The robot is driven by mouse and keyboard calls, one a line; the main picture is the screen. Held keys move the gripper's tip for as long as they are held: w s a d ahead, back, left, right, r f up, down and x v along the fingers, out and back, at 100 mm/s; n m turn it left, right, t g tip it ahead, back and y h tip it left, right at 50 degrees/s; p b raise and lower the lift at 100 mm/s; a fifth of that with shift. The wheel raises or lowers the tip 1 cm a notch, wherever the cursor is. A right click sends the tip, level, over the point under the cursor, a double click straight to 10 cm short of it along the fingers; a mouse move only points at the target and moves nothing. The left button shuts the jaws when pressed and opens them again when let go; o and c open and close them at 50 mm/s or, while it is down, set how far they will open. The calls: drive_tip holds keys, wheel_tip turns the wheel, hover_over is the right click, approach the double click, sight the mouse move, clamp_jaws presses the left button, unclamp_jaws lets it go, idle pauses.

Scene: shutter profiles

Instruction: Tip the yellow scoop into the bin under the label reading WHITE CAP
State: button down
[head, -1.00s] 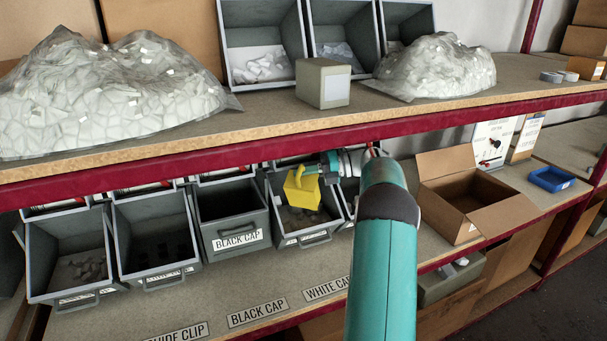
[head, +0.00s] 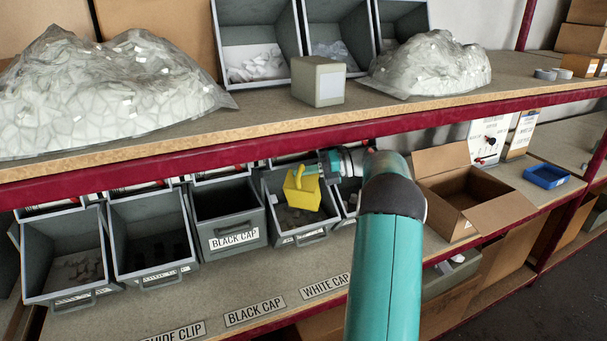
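The yellow scoop (head: 302,190) is held in front of and over a grey bin (head: 274,213) that has dark pieces in it. My gripper (head: 312,170) reaches in from the right and appears closed at the scoop's upper edge; its fingertips are small and partly hidden. The scoop looks roughly upright, and its contents cannot be seen. The shelf label reading WHITE CAP (head: 325,286) lies on the board in front, right of the label reading BLACK CAP (head: 254,310). The bin behind my arm, at the right, is mostly hidden.
Another grey bin (head: 232,212) bears a BLACK CAP label, with more bins to its left. An open cardboard box (head: 470,200) and a blue tray (head: 547,176) stand to the right. The red upper shelf edge (head: 130,167) runs just above the bins.

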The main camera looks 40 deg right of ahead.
sight(291, 190)
drive_tip(key=shift+w+a+f+n+h, duration=0.1)
drive_tip(key=shift+a+n+h, duration=0.4)
drive_tip(key=shift+a+n, duration=0.3)
drive_tip(key=shift+a+f+n+t+h, duration=0.15)
drive_tip(key=shift+a+n+h, duration=0.1)
drive_tip(key=shift+a+n, duration=0.15)
drive_tip(key=shift+a+f+n+t+h, duration=0.1)
drive_tip(key=shift+a+n+t+h, duration=0.05)
drive_tip(key=shift+a+n+h, duration=0.2)
drive_tip(key=shift+s+a+f+n+h, duration=0.15)
drive_tip(key=shift+a+n+h, duration=0.05)
drive_tip(key=shift+a+n, duration=0.2)
drive_tip(key=shift+s+a+f+n+h, duration=0.15)
drive_tip(key=shift+a+n+h, duration=0.05)
drive_tip(key=shift+a+n, duration=0.15)
drive_tip(key=shift+s+a+f+n+h, duration=0.35)
drive_tip(key=shift+a+n+h, duration=0.1)
drive_tip(key=shift+n, duration=0.15)
drive_tip(key=s+a+n+h, duration=0.1)
drive_tip(key=s+a, duration=0.3)
drive_tip(key=s, duration=0.5)
drive_tip(key=s+a+f+n+t+h, duration=0.1)
drive_tip(key=s+a+n, duration=0.1)
drive_tip(key=s, duration=0.8)
drive_tip(key=shift+a+f+t, duration=0.3)
drive_tip(key=shift+a, duration=0.55)
drive_tip(key=shift+s, duration=0.1)
